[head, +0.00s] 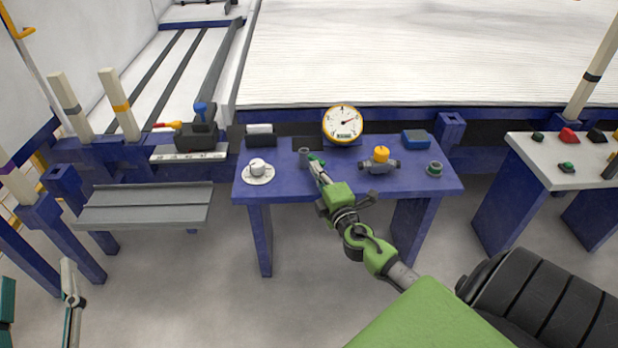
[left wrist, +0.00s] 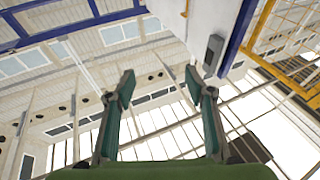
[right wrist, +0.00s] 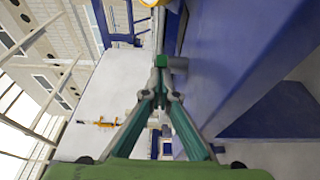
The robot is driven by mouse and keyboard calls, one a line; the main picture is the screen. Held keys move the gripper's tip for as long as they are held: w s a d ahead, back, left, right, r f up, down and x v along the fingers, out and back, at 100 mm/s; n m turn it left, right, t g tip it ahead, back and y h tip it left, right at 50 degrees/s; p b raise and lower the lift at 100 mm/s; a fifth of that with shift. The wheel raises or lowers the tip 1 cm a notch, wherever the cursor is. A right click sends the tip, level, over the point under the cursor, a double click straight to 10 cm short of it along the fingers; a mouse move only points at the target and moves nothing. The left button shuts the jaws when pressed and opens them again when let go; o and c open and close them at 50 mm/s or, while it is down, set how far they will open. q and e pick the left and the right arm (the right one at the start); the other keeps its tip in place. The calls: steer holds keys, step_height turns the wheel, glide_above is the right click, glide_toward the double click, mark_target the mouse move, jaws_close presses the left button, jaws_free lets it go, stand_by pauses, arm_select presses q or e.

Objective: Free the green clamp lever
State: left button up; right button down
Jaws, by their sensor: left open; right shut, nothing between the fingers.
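I cannot make out a clear green clamp lever. My right gripper (head: 316,162) is shut and empty over the blue table's front half, beside a small dark grey cylinder (head: 304,157). Its closed green tips (right wrist: 160,62) show in the right wrist view; whether they touch anything is unclear. A grey fitting with a green ring (head: 434,169) sits at the table's right end. A small green-topped piece (head: 567,167) lies on the right-hand table. My left gripper (head: 39,274) is open and empty at the lower left; its spread fingers (left wrist: 159,85) also show in the left wrist view.
A grey tray (head: 145,207) is at left. A light-topped table (head: 535,150) stands at right.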

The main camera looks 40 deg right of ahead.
steer(key=d+b, duration=0.1)
steer(key=d, duration=0.2)
steer(key=shift+s+d, duration=0.1)
steer(key=shift+d, duration=0.15)
steer(key=shift+w+d, duration=0.2)
steer(key=shift+d, duration=0.55)
arm_select(q)
steer(key=s+r+t+h, duration=0.2)
steer(key=s+r+t, duration=0.3)
steer(key=r, duration=0.3)
steer(key=shift+a+r, duration=0.15)
steer(key=shift+r, duration=0.2)
arm_select(e)
steer(key=shift+w+d, duration=0.25)
steer(key=shift+d, duration=0.2)
arm_select(q)
steer(key=shift+s, duration=0.15)
arm_select(e)
steer(key=shift+d, duration=0.1)
